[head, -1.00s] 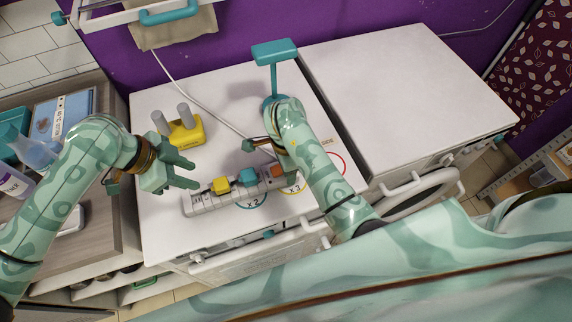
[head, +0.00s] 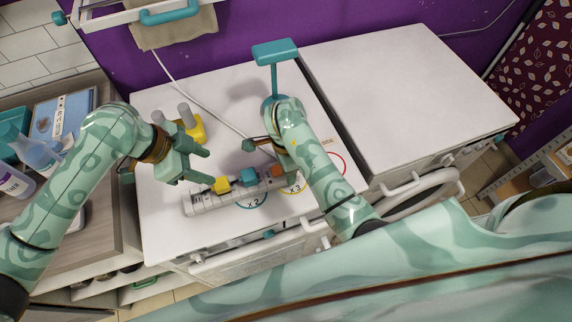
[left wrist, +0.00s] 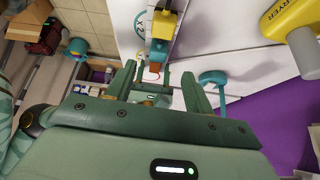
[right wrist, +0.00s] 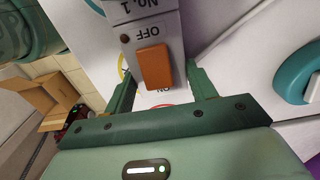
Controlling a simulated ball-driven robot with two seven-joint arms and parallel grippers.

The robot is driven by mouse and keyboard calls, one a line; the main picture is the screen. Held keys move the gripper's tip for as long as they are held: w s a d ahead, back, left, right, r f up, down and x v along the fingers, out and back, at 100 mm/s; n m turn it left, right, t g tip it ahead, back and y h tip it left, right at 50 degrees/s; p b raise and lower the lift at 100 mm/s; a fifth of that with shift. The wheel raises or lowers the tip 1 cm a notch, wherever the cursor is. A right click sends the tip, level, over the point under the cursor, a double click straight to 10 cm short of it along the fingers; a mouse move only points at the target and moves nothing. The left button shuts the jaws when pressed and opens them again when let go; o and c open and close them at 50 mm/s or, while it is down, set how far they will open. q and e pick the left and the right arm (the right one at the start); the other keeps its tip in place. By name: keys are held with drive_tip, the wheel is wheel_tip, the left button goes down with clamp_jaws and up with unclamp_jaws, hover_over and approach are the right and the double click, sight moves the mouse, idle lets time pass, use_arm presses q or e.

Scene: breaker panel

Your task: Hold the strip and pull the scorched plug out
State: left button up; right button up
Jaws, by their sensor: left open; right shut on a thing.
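The white power strip (head: 205,203) lies on the white top, with a yellow plug (head: 221,185), a teal plug (head: 248,177) and an orange switch (head: 277,171) along it. It also shows in the left wrist view with the yellow plug (left wrist: 162,24). My left gripper (head: 206,165) is open and empty, just above and left of the yellow plug.
A white cord (head: 205,103) runs across the top. A teal T-shaped post (head: 275,52) rises behind my right arm. The white top at right (head: 405,90) is clear.

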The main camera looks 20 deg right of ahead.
sight(221, 182)
use_arm(q)
drive_tip(key=d, duration=0.1)
drive_tip(key=d+n, duration=0.1)
drive_tip(key=d, duration=0.1)
drive_tip(key=shift+s+d+y, duration=0.2)
drive_tip(key=shift+d+y, duration=0.05)
drive_tip(key=shift+y, duration=0.15)
use_arm(e)
drive_tip(key=shift+d, duration=0.1)
use_arm(q)
wheel_tip(221, 182, down, 3)
drive_tip(key=n+y, duration=0.1)
drive_tip(key=n, duration=0.3)
drive_tip(key=n+y, duration=0.2)
drive_tip(key=n, duration=0.3)
drive_tip(key=n+y, duration=0.1)
drive_tip(key=n, duration=0.3)
drive_tip(key=shift+r+n+y, duration=0.1)
drive_tip(key=shift+n+y, duration=0.2)
drive_tip(key=shift+y, duration=0.1)
drive_tip(key=n, duration=0.1)
drive_tip(key=a+n, duration=0.1)
drive_tip(key=n, duration=0.1)
drive_tip(key=shift+w+a+n+y, duration=0.15)
drive_tip(key=shift+n+y, duration=0.15)
drive_tip(key=shift+f, duration=3.6)
